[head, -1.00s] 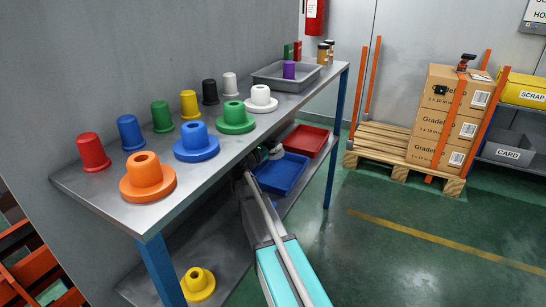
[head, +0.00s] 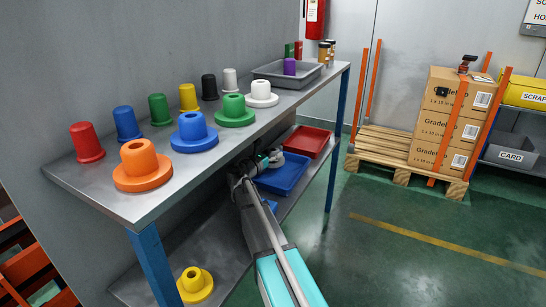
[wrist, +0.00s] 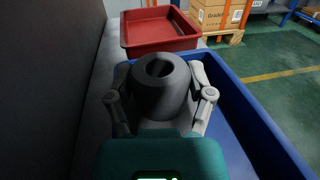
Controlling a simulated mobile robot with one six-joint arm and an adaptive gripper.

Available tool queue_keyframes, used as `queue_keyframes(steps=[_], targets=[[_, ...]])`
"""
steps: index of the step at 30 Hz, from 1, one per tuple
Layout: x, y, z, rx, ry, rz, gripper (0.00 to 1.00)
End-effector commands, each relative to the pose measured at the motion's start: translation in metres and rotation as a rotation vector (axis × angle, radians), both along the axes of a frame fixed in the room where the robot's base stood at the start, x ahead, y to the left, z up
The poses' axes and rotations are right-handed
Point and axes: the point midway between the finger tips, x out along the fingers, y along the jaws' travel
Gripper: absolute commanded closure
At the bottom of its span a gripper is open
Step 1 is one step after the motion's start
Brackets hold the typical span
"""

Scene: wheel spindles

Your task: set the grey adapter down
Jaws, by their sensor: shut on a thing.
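The grey adapter (wrist: 160,88), a dark grey hub with a round hole on top, is between the two fingers of my gripper (wrist: 160,98) in the wrist view. My gripper is shut on it. The adapter looks upright, with its hole facing up. It is over or inside the blue tray (wrist: 262,122); I cannot tell whether it touches the tray floor. In the head view my gripper (head: 268,158) is at the near-left part of the blue tray (head: 287,179) on the lower shelf, partly under the upper shelf. The adapter's underside is hidden.
A red tray (head: 307,142) sits just beyond the blue one. The upper shelf (head: 190,178) above my arm carries several coloured spindles and flanged adapters, plus a grey tray (head: 268,78). A yellow flanged adapter (head: 195,284) is on the lower level. A blue post (head: 340,130) stands nearby.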

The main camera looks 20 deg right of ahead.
Motion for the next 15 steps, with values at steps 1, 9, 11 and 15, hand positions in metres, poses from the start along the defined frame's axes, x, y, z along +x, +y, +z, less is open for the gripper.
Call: queue_keyframes(steps=[1, 9, 11, 15], targets=[[0.0, -0.0002, 0.0004, 0.0, 0.0, 0.0, 0.85], [-0.0002, -0.0005, -0.0011, 0.0, 0.0, -0.001, 0.85], [-0.0001, -0.0006, -0.0029, 0.0, 0.0, -0.001, 0.85], [-0.0004, -0.0014, -0.0059, 0.0, 0.0, -0.002, 0.85]])
